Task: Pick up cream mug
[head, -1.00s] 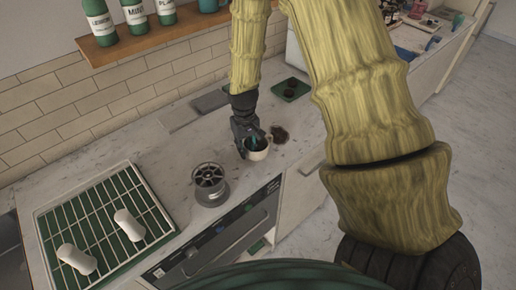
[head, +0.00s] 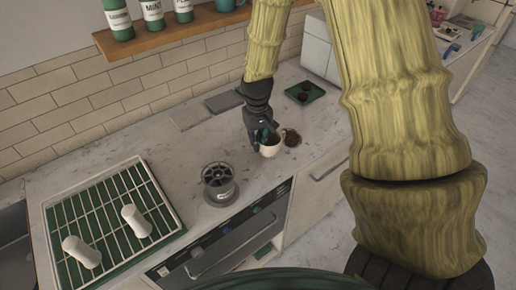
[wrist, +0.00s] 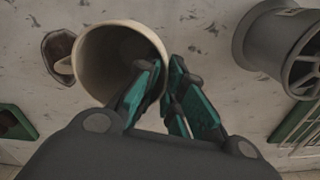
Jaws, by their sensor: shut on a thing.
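The cream mug (head: 271,149) is on or just above the worktop in the head view; I cannot tell whether its base touches. It also fills the upper middle of the wrist view (wrist: 90,62), its mouth toward the camera and its handle to the left. My gripper (head: 262,135) is at the mug's left rim in the head view. In the wrist view my gripper (wrist: 162,85) is shut on the mug's wall, with one teal-padded finger inside the mouth and the other outside.
A grey metal burner-like cylinder (head: 219,184) stands left of the mug. A dark stain (head: 292,138) lies right of it. A green tray (head: 290,92) with dark round items sits behind.

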